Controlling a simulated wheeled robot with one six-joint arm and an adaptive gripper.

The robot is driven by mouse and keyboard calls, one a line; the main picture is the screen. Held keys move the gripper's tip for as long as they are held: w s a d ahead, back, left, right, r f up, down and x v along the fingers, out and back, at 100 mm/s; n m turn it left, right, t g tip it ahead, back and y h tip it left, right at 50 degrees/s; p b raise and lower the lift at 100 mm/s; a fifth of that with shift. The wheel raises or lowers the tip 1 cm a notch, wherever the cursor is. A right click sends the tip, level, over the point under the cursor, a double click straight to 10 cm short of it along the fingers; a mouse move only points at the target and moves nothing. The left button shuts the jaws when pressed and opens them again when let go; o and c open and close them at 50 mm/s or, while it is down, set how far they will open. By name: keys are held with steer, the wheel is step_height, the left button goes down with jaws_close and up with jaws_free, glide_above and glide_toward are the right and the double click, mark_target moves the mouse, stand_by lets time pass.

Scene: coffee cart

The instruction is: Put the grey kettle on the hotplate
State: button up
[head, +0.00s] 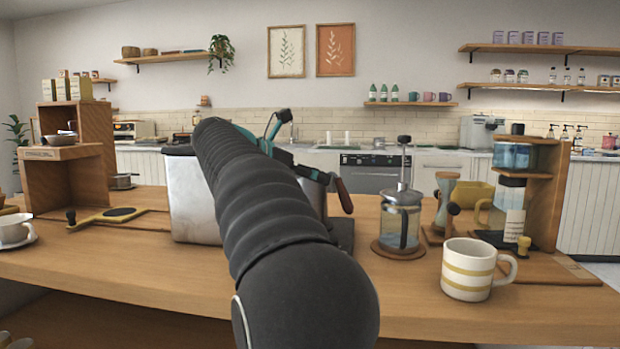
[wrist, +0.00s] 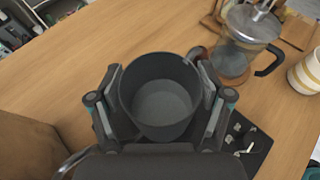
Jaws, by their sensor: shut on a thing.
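My gripper (wrist: 158,78) is shut on the grey kettle (wrist: 160,100), an open-topped dark grey round vessel seen from above in the wrist view, with a finger on each side. It looks empty. A brown handle (wrist: 197,54) shows beside its rim; it also shows in the head view (head: 343,195), where my arm hides most of the kettle. A dark flat slab (wrist: 262,140) with small metal pieces lies below and to the right. I cannot tell whether the kettle touches it. No hotplate is clearly identifiable; a flat yellow piece with a black disc (head: 120,213) lies on the left.
A pale metal box (head: 190,200) stands left of my arm. A glass press (head: 401,215) and a striped mug (head: 468,272) stand on the right, before a wooden stand (head: 548,190). A cup (head: 15,230) is far left.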

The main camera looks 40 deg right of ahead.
steer(key=shift+f, duration=0.1)
steer(key=o, duration=1.8)
steer(key=shift+c, duration=0.2)
steer(key=v, duration=1.2)
